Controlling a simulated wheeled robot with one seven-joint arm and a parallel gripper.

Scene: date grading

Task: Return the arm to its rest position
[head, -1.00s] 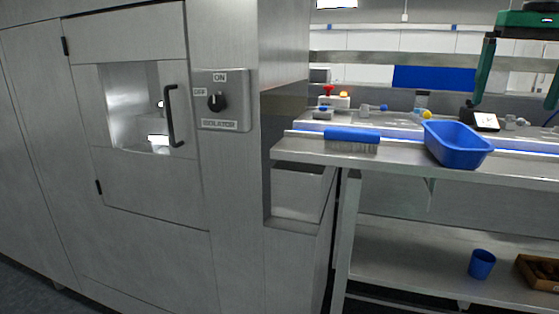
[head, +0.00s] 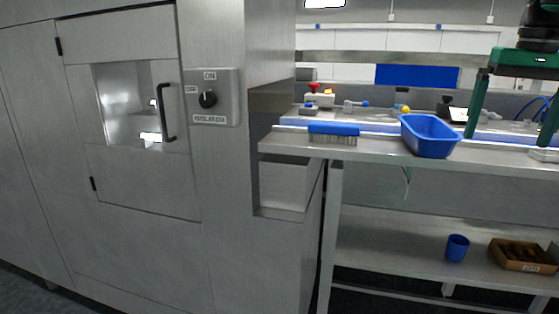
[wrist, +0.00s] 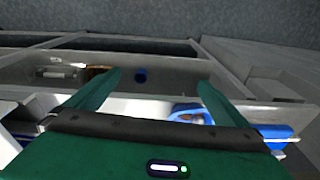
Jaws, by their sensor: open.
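My gripper (head: 508,140) hangs over the right part of the steel bench (head: 375,148) in the head view. Its green fingers point down and stand wide apart, with nothing held between them. In the wrist view, my gripper (wrist: 160,78) also shows open, its two green fingers spread. A blue tray (head: 430,137) stands on the bench to the left of the gripper. The rest of my arm is mostly cut off at the upper right.
A steel cabinet with an isolator switch (head: 209,98) fills the left. A blue-handled brush (head: 333,130) lies near the bench's front edge. The lower shelf (head: 390,238) holds a blue cup (head: 457,248) and a box of brown items (head: 524,257).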

